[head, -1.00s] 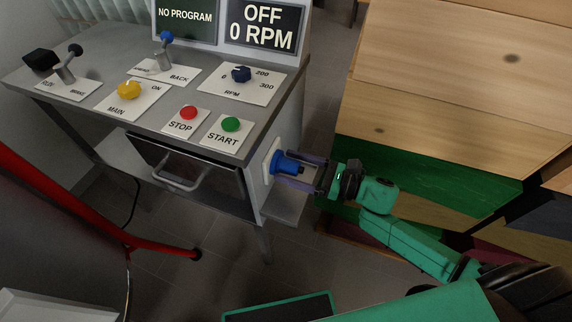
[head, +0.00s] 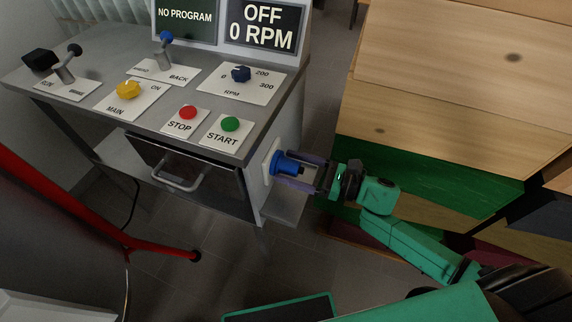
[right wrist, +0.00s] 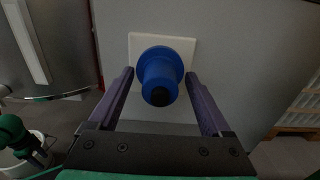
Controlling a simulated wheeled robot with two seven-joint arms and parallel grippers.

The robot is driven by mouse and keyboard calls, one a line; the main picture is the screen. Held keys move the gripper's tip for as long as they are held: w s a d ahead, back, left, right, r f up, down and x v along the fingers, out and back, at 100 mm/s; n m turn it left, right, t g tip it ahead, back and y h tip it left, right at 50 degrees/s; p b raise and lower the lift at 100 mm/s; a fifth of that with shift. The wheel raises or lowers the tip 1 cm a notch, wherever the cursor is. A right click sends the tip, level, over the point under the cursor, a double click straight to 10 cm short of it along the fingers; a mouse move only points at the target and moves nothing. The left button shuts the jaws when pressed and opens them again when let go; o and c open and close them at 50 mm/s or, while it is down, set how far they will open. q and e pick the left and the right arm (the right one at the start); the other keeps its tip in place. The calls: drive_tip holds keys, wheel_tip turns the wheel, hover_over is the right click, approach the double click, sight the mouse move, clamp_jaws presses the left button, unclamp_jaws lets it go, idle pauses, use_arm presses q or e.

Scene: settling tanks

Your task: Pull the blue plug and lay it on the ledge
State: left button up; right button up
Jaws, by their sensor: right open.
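The blue plug (head: 286,164) sits in a pale socket plate (head: 269,160) on the right side of the console. In the right wrist view the plug (right wrist: 160,75) points toward the camera, with a dark end, in front of the white plate (right wrist: 187,48). My right gripper (head: 296,172) is open, its fingers on either side of the plug. In the right wrist view gaps show between the plug and both fingers (right wrist: 163,93). A small ledge (head: 289,209) juts out from the console below the socket. My left gripper is not in view.
The console top (head: 205,88) carries levers, a yellow MAIN knob, a red STOP button and a green START button. Its screen (head: 262,25) reads OFF, 0 RPM. A drawer with a handle (head: 180,181) is at the front. Stacked wooden boards (head: 450,100) stand close on the right.

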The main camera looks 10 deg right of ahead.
clamp_jaws()
drive_tip(key=shift+d, duration=0.1)
drive_tip(key=shift+p+v, duration=0.45)
drive_tip(key=shift+v, duration=2.5)
